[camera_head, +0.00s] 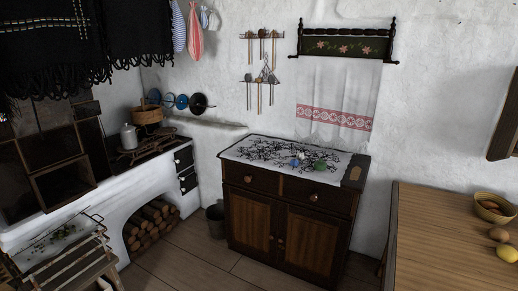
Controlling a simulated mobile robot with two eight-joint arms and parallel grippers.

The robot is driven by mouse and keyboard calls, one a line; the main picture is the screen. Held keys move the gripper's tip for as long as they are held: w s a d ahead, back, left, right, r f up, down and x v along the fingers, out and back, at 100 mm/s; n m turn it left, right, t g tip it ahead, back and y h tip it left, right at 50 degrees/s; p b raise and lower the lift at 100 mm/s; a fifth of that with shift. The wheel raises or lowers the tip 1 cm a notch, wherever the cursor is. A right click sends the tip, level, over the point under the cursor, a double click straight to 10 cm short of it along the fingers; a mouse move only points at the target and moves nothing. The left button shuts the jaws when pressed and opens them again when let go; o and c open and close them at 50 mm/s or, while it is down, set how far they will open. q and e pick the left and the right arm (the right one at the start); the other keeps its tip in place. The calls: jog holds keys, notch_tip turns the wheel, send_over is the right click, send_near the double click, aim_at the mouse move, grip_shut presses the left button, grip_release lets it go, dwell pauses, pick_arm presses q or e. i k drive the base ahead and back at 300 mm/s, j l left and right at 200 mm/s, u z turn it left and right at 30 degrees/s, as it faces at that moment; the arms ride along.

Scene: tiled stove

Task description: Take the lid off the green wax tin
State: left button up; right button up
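A small green round thing (320,166), which looks like the green wax tin, sits on the white patterned cloth (240,151) on top of the dark wooden cabinet (250,178). It is too small and far away to tell its lid from its body. Neither of my grippers shows in the head view, and nothing is touching the green thing.
Small blue (294,163) and white things sit just left of the green one. A wooden table (437,230) with a bowl (494,208) stands at right. The white stove (150,184) and a slatted bench (65,262) are at left. Floor shows before the cabinet.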

aim_at(319, 163)
jog(key=i+j+z, duration=0.1)
jog(key=i, duration=0.7)
jog(key=i+j+z, duration=0.1)
jog(key=i, duration=0.7)
jog(key=i+z, duration=0.7)
jog(key=z, duration=0.2)
jog(key=i+j+z, duration=0.15)
jog(key=i+z, duration=0.15)
jog(key=z, duration=0.15)
jog(key=i+j+z, duration=0.15)
jog(key=i+z, duration=0.15)
jog(key=i+j+z, duration=0.25)
jog(key=i+l, duration=0.05)
